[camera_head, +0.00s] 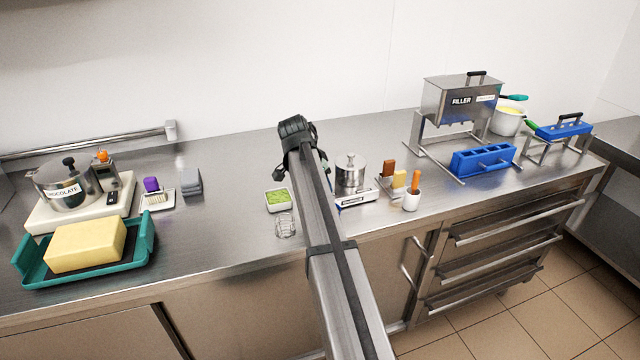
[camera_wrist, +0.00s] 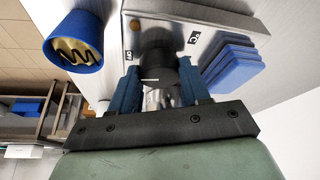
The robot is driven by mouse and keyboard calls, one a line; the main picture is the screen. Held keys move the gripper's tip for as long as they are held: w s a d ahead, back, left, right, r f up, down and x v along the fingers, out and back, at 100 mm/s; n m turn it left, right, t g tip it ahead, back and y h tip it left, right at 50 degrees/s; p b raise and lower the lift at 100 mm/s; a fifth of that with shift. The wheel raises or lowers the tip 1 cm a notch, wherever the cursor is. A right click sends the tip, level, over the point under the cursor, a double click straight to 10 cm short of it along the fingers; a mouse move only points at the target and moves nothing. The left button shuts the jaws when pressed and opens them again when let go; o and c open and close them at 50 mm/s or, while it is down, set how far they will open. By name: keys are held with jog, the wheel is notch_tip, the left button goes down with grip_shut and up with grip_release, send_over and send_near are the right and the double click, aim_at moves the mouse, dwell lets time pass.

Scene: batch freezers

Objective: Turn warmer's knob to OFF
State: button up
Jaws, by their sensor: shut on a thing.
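In the wrist view my gripper (camera_wrist: 160,70) has its two blue fingers closed on either side of a dark round knob (camera_wrist: 158,47). The knob sits on a pale panel (camera_wrist: 222,17) with a small label on either side; I cannot read them surely or tell the knob's setting. In the head view my arm hides my gripper and this knob. A pale base (camera_head: 372,194) with a lidded steel pot (camera_head: 350,172) shows just right of my arm. The CHOCOLATE pot (camera_head: 62,190) stands on another cream base (camera_head: 42,216) at the left, clear of my arm.
Beside the panel in the wrist view are a blue cup-like thing (camera_wrist: 65,50) and stacked blue pads (camera_wrist: 235,65). A green-filled tray (camera_head: 279,200) and wire holder (camera_head: 285,227) lie left of my arm.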

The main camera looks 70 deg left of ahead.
jog(key=shift+m, duration=0.5)
jog(key=shift+h, duration=0.3)
jog(key=o, duration=1.1)
jog(key=shift+c, duration=0.2)
jog(key=v, duration=1.3)
jog(key=shift+s+r, duration=0.2)
jog(key=shift+r, duration=0.1)
jog(key=shift+d, duration=0.1)
